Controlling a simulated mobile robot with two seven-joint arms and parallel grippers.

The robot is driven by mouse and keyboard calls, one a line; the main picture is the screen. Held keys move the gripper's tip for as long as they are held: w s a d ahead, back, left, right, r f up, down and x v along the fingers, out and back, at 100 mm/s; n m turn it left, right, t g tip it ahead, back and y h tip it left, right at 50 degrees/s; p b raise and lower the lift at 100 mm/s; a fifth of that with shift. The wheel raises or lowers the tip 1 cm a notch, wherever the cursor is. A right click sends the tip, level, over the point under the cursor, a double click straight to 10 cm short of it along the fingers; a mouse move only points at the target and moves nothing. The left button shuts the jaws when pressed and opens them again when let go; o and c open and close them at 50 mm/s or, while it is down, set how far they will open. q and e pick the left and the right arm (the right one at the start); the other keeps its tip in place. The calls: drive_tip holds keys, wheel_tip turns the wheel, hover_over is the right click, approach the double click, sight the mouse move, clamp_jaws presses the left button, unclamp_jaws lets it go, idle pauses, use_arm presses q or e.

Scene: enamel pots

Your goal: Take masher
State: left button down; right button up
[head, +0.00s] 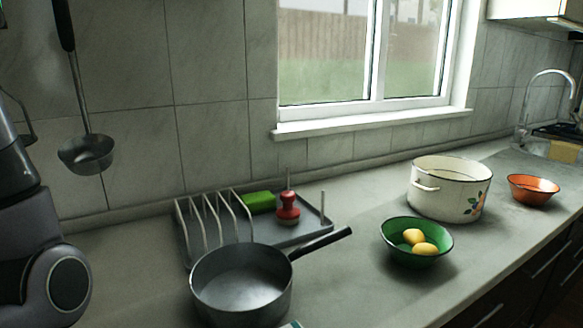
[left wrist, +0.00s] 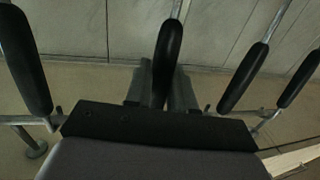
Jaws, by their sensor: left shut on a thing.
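In the left wrist view my left gripper (left wrist: 163,92) is shut on the black handle (left wrist: 168,48) of a hanging utensil. A thin metal shaft runs from this handle to the top edge. The utensil's working end is out of view, so I cannot tell from its shape that it is the masher. Other black-handled utensils hang beside it, one on the left (left wrist: 22,62) and two on the right (left wrist: 243,78) (left wrist: 300,78). In the head view my left arm is at the left edge and its gripper is out of frame. My right gripper is not in view.
A ladle (head: 86,154) hangs by the tiled wall. On the counter stand a dish rack (head: 216,222), a grey saucepan (head: 243,282), a green bowl (head: 417,258) with yellow fruit, a white pot (head: 440,206) and an orange bowl (head: 533,195). The front counter at centre right is clear.

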use_arm(q)
drive_tip(key=shift+r+p, duration=1.45)
drive_tip(key=shift+r, duration=0.1)
